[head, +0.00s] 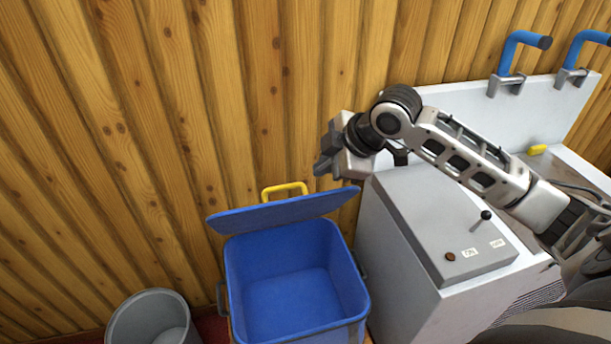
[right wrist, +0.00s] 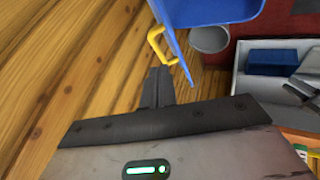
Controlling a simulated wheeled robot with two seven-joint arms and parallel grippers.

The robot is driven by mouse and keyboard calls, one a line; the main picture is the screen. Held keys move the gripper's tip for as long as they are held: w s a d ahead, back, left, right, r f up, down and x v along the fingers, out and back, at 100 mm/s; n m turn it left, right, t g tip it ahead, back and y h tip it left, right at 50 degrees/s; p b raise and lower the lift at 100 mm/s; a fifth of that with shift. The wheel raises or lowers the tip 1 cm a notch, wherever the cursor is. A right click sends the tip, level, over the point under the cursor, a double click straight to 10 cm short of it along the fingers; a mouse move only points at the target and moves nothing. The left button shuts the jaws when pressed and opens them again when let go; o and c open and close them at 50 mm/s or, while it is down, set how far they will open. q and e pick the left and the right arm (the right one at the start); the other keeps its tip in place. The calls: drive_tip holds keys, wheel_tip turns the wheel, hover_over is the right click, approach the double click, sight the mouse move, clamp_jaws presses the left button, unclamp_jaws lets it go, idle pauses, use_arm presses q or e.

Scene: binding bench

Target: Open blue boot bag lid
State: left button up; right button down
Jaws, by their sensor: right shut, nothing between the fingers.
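The blue boot bag (head: 290,285) is an open-topped box at the bottom centre of the head view, and its inside looks empty. Its blue lid (head: 285,212) stands tilted up at the back edge, near the wooden wall. A yellow handle (head: 284,190) sticks up from the lid's far edge. My right gripper (head: 322,166) is shut and empty, just above and right of the handle. In the right wrist view its fingers (right wrist: 158,84) lie close beside the yellow handle (right wrist: 157,46); I cannot tell whether they touch. My left gripper is not in view.
A grey bin (head: 152,318) stands left of the bag. A grey-white machine (head: 440,240) with a lever stands close on the right. Blue curved pipes (head: 515,52) are behind it. The wooden wall (head: 200,120) rises directly behind the lid.

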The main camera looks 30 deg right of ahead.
sight(298, 186)
drive_tip(key=x, duration=0.9)
drive_tip(key=shift+a+f+p, duration=0.35)
drive_tip(key=shift+f, duration=0.05)
